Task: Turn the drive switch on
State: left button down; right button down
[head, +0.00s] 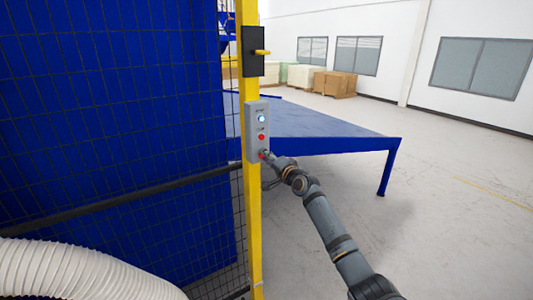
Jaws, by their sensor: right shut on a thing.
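A grey control box (257,131) is fixed to a yellow post. It has a lit white-blue button (261,118) at the top and a red button (261,137) in the middle. At its lower end a small red part shows beside my right gripper (267,156). My right gripper touches or nearly touches this lower part and is shut on it. The gripper's tip is small in view and hides most of the lower switch, so its position cannot be read. My left gripper is not in view.
The yellow post (251,220) and wire mesh fence (120,120) stand at the left. A black box with a yellow handle (254,52) sits above. A blue table (320,130) is behind my right arm. A white ribbed hose (80,275) lies at lower left. Open floor is right.

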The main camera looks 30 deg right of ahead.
jog(key=shift+m+p, duration=1.05)
jog(key=shift+m, duration=1.05)
jog(key=shift+f, duration=0.1)
jog(key=c, duration=1.4)
grip_release()
jog(key=shift+c, duration=0.2)
jog(key=shift+s, duration=0.1)
jog(key=s, duration=1.1)
jog(key=shift+s+d, duration=0.3)
jog(key=shift+d, duration=0.15)
jog(key=shift+s, duration=0.1)
